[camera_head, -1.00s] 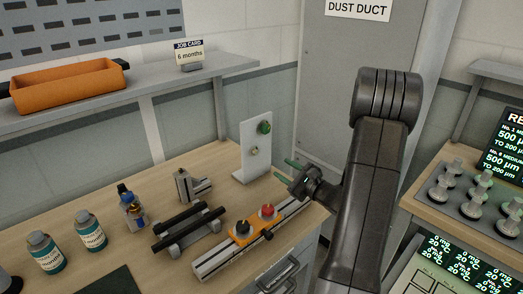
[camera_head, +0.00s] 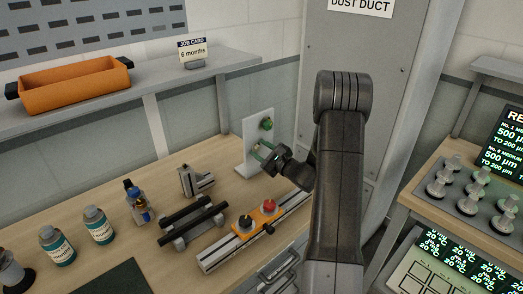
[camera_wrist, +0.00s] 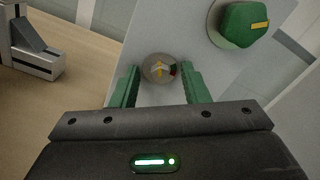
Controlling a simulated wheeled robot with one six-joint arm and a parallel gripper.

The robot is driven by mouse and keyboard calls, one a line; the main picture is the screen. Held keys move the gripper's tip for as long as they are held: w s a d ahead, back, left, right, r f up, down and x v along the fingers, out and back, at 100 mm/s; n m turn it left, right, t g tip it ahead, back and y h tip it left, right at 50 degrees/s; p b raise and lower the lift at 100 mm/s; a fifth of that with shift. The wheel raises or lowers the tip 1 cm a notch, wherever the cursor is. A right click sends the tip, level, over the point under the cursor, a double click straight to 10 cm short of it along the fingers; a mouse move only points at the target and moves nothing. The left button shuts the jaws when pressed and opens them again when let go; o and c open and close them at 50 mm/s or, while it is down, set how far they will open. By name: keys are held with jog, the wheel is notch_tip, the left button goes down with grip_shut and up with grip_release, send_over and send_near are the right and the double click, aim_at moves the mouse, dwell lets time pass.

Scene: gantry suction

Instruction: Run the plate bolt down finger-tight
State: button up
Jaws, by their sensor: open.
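A pale upright plate (camera_head: 253,129) stands on the bench and carries a green knob (camera_head: 266,124) near its top. Contact cannot be seen. The green knob, with a yellow stripe, is up and right there (camera_wrist: 244,25).
An orange block (camera_head: 262,216) with black and red knobs sits on a metal rail (camera_head: 222,253) in front. A dark-barred stand (camera_head: 190,222), a grey metal bracket (camera_head: 195,181) and several bottles (camera_head: 97,226) stand to the left. A shelf (camera_head: 150,83) runs above.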

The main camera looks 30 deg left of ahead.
jog(key=shift+c, duration=0.2)
grip_shut()
jog(key=shift+m, duration=0.4)
jog(key=m+b, duration=0.2)
jog(key=m, duration=0.6)
jog(key=shift+m, duration=0.3)
jog(key=shift+o, duration=0.2)
grip_release()
